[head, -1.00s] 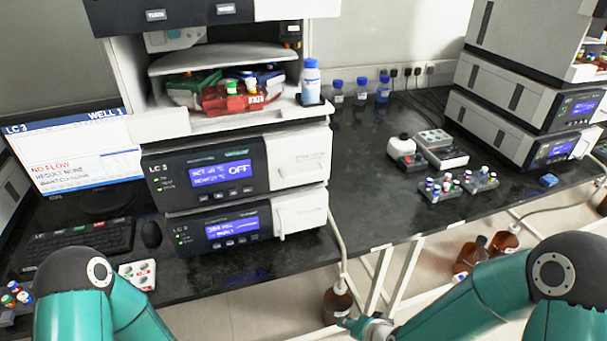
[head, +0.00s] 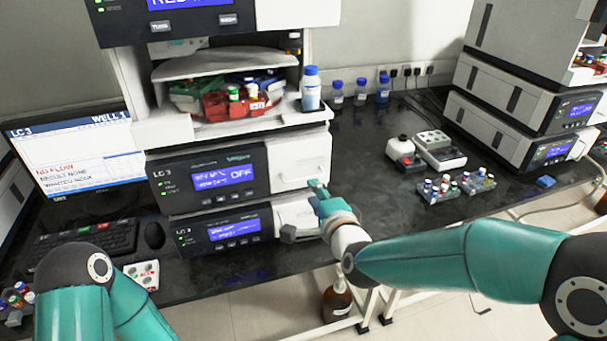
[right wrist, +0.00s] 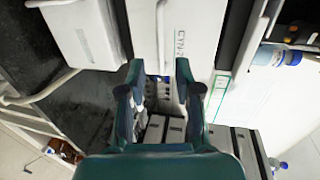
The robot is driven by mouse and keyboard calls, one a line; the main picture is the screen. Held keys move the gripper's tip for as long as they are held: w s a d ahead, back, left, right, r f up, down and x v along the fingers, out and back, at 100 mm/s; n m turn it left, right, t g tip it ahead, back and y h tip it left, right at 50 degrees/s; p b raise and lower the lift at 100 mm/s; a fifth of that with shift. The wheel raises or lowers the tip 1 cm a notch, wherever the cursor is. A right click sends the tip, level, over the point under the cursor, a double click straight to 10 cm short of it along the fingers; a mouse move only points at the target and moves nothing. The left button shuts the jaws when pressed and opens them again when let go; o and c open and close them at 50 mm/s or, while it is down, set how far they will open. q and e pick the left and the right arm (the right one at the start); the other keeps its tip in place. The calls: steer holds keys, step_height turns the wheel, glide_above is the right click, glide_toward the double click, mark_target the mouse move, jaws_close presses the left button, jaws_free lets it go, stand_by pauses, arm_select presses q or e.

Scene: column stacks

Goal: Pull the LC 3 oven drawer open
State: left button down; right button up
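The LC 3 oven is the upper dark-fronted unit (head: 207,180), its display reading OFF. Its white drawer front (head: 292,150) is on the right side and looks shut. In the right wrist view the drawer (right wrist: 185,25) shows with its bar handle (right wrist: 161,30) running toward the space between my fingertips. My left gripper is out of view.
A second LC 3 unit (head: 225,232) sits directly below. Above, a bottle (head: 311,92) stands on the edge of a white tray (head: 225,127) near coloured racks. Vial racks (head: 455,187) stand on the bench to the right. A brown bottle (head: 336,303) stands below the bench.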

steer(key=p+x, duration=0.2)
steer(key=x, duration=0.6)
steer(key=shift+w, duration=0.1)
jaws_close()
